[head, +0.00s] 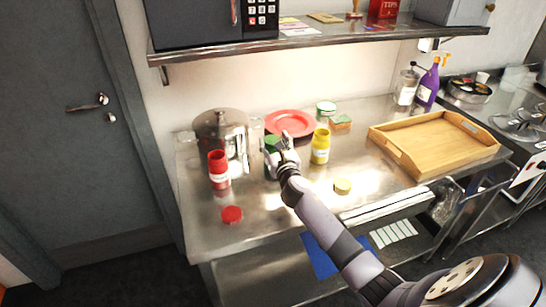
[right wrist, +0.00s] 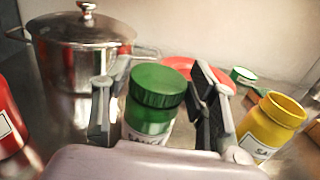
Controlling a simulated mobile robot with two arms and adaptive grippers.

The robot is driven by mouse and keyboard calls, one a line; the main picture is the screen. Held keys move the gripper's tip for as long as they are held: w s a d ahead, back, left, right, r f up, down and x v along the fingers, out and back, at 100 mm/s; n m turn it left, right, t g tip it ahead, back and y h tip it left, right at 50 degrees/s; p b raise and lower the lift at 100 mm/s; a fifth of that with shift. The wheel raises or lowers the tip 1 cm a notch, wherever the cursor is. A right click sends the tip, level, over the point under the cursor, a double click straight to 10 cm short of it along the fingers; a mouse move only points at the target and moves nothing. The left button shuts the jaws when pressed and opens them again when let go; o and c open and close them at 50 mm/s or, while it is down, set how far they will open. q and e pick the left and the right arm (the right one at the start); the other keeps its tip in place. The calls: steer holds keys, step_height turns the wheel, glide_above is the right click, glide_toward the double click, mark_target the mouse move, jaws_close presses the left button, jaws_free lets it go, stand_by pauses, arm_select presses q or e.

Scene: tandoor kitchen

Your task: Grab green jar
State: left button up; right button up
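The green jar (right wrist: 152,112) has a green lid and a white label and stands upright on the metal counter. In the right wrist view it shows between the two fingers of my right gripper (right wrist: 160,95), which are apart with a gap to the jar on the right side. In the head view the green jar (head: 270,144) is partly hidden behind my right gripper (head: 284,142). I cannot tell how deep the jar is between the fingers. My left gripper is not in view.
A red open jar (head: 218,170) and a steel pot (head: 222,130) stand to the left. A yellow open jar (head: 320,147) stands close on the right. A red plate (head: 290,123) lies behind. A red lid (head: 232,215), a yellow lid (head: 342,186) and a wooden tray (head: 440,145) are also on the counter.

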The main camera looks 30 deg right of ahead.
jaws_close()
steer(key=shift+r, duration=0.1)
stand_by(0.4)
